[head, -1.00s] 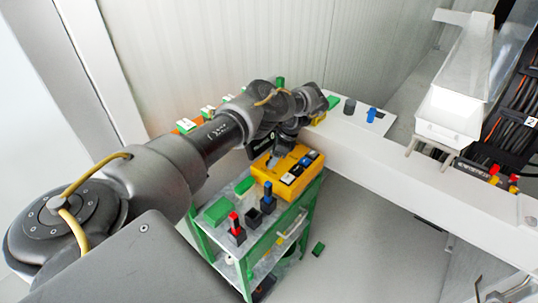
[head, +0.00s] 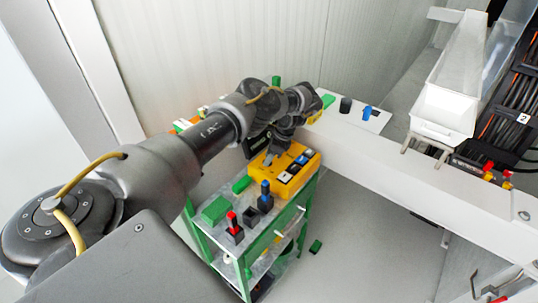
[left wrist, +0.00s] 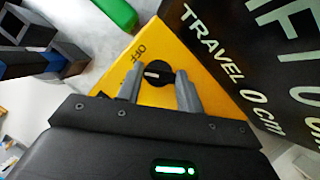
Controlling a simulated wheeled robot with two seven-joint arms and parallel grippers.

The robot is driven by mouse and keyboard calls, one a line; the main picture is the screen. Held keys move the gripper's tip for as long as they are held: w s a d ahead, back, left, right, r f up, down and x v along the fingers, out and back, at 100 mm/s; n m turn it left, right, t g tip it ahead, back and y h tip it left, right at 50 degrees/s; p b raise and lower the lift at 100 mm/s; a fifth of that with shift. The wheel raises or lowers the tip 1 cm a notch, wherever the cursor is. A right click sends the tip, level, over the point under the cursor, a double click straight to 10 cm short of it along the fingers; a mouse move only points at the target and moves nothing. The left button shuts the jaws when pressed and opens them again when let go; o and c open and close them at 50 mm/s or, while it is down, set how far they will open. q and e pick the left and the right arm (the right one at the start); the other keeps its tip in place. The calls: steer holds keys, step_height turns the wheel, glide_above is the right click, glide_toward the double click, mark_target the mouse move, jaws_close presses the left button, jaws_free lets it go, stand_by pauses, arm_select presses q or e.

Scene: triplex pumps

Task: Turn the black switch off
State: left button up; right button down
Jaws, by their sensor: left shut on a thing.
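The black switch (left wrist: 159,73) is a round knob with a white mark on the yellow box (left wrist: 196,66), seen in the left wrist view. The printed word OFF is beside it, and the white mark points to the left of the picture. My left gripper (left wrist: 158,79) has one grey finger on each side of the knob and is shut on it. In the head view the yellow box (head: 283,184) stands on the cart, with my left gripper (head: 277,154) over its far left end. There the gripper hides the black switch. My right gripper is not in view.
A black panel (left wrist: 262,62) reading "TRAVEL 0 cm" rises close beside the box. The green-framed cart (head: 262,238) also carries a red-topped switch (head: 234,228), a blue-topped one (head: 265,196) and green blocks (head: 215,210). A white beam (head: 400,168) runs to the right.

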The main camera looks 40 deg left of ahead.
arm_select(q)
steer(key=m+p, duration=0.2)
steer(key=p, duration=0.1)
steer(key=shift+s+r+t, duration=0.1)
steer(key=shift+r+t, duration=0.2)
steer(key=shift+t, duration=0.1)
steer(key=shift+f+m+t+p, duration=0.1)
steer(key=shift+m+t+p, duration=0.2)
steer(key=shift+m+p, duration=0.3)
steer(key=shift+f+m+y+p, duration=0.1)
steer(key=shift+m+y+p, duration=0.25)
steer(key=shift+m, duration=0.35)
steer(key=shift+m+t, duration=0.5)
steer(key=shift+m, duration=0.3)
steer(key=o, duration=1)
steer(key=shift+f, duration=0.1)
